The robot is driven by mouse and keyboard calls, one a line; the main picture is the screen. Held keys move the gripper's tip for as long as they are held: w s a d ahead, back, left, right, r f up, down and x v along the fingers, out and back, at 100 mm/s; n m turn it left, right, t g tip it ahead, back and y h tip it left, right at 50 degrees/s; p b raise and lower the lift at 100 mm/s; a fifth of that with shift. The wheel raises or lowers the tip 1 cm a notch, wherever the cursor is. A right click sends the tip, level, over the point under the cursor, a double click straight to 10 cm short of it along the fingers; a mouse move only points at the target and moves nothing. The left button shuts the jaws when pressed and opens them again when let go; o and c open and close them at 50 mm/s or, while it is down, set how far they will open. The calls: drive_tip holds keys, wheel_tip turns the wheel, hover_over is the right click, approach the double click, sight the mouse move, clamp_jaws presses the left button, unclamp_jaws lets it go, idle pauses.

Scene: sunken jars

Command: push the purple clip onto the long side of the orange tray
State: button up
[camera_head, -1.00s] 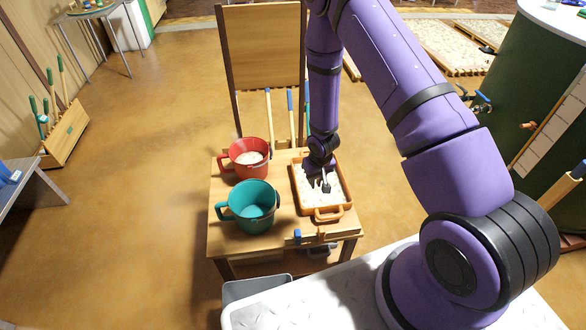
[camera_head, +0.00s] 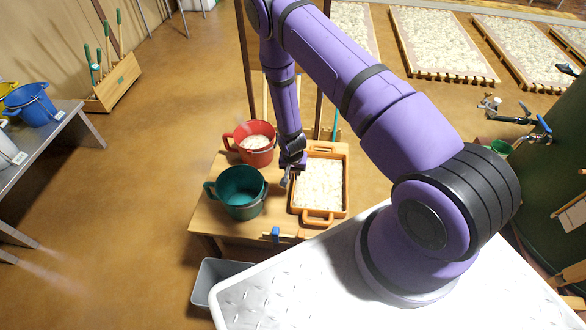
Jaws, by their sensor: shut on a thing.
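The orange tray (camera_head: 347,190) lies on the small wooden table, filled with pale grainy stuff, its long sides running front to back. My gripper (camera_head: 286,182) points down at the tray's left long side, near its middle. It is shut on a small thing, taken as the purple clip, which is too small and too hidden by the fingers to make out. I cannot tell whether the clip touches the tray's rim.
A red pot (camera_head: 262,157) and a teal pot (camera_head: 240,205) stand close left of my gripper. A blue clamp (camera_head: 276,234) sits at the table's front edge (camera_head: 235,228). A grey bin (camera_head: 212,278) stands below.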

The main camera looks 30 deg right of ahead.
drive_tip(key=shift+f, duration=4.4)
drive_tip(key=shift+f, duration=0.45)
drive_tip(key=shift+c, duration=0.3)
drive_tip(key=shift+f, duration=0.15)
drive_tip(key=shift+o, duration=0.9)
drive_tip(key=shift+c, duration=1.1)
drive_tip(key=o, duration=0.4)
